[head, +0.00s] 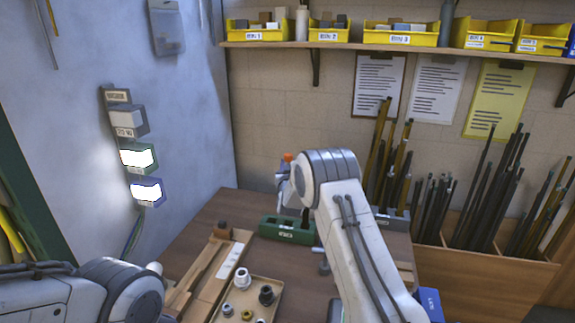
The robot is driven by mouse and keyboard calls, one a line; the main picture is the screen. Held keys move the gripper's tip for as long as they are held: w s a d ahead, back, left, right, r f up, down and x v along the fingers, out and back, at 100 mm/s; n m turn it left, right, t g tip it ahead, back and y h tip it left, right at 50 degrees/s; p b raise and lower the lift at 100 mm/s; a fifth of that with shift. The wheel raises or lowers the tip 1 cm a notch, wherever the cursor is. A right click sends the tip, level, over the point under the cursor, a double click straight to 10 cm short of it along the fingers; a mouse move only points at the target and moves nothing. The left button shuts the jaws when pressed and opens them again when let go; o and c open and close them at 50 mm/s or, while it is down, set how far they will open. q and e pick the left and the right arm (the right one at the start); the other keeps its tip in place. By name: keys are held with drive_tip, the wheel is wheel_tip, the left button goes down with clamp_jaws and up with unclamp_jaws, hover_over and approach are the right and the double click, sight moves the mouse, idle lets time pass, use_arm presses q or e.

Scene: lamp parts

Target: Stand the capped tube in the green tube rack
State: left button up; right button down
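The green tube rack (287,229), with a white label on its front, stands on the brown table at its far side. My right arm reaches over the table from the bottom, and its wrist hides much of what is at its end. A small part of my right gripper (283,181) shows left of the wrist, above the rack. An orange piece (288,157), perhaps the tube's cap, shows at its top; the tube itself I cannot make out clearly. Whether the fingers are closed on it is hidden. My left arm is at the lower left; its gripper does not show.
A tan tray (274,285) with several round fittings and a long wooden tray (239,236) lie on the table left of my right arm. A grey labelled block (393,221) stands right of it. Rods lean against the wall behind. Yellow bins (402,37) line the shelf above.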

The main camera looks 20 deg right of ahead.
drive_tip(key=shift+w+d+r, duration=0.1)
drive_tip(key=shift+w+r, duration=0.05)
drive_tip(key=shift+w, duration=0.15)
wheel_tip(320, 180, down, 13)
drive_tip(key=b, duration=0.8)
drive_tip(key=shift+r, duration=0.2)
drive_tip(key=shift+s+b, duration=0.1)
drive_tip(key=shift+b, duration=0.4)
drive_tip(key=shift+f+b, duration=0.5)
drive_tip(key=shift+b, duration=0.05)
idle(0.6)
drive_tip(key=c, duration=0.5)
unclamp_jaws()
drive_tip(key=shift+c, duration=0.2)
